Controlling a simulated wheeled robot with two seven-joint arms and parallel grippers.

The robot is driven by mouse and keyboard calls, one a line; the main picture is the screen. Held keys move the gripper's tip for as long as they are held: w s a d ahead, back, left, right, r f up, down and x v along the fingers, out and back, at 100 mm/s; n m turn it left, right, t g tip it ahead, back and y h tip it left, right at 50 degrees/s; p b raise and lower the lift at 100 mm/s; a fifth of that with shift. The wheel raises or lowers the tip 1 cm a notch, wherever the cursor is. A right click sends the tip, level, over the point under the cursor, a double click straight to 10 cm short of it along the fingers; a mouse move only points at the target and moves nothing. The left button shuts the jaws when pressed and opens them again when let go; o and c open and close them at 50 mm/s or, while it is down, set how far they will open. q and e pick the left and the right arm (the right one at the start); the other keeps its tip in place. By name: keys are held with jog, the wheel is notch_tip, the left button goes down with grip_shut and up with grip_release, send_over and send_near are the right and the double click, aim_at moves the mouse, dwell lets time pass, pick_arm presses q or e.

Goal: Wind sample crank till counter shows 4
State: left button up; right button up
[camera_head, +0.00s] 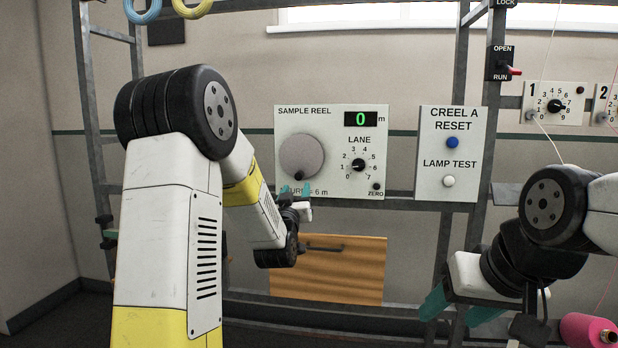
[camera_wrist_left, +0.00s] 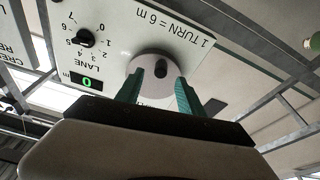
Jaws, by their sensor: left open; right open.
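The sample reel panel (camera_head: 330,118) is upright on the frame. Its grey crank disc (camera_head: 302,152) has a small dark handle (camera_head: 299,175) low on its face. The green counter (camera_head: 361,119) reads 0 m, and it also shows 0 in the left wrist view (camera_wrist_left: 87,83). My left gripper (camera_head: 295,190) is open at the lower edge of the disc. In the left wrist view the handle (camera_wrist_left: 160,68) appears between the teal fingertips (camera_wrist_left: 158,84); I cannot tell whether they touch it. My right gripper (camera_head: 460,308) is open and empty, low at the right.
The panel also holds a lane dial (camera_head: 358,165) and a zero button (camera_head: 376,186). To its right is a creel panel (camera_head: 449,130) with blue and white buttons.

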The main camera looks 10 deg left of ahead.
aim_at(298, 178)
pick_arm(q)
jog(key=shift+t, duration=0.8)
jog(key=x, duration=0.8)
jog(key=shift+w+a+f, duration=0.15)
jog(key=shift+a, duration=0.05)
grip_shut()
dwell(0.5)
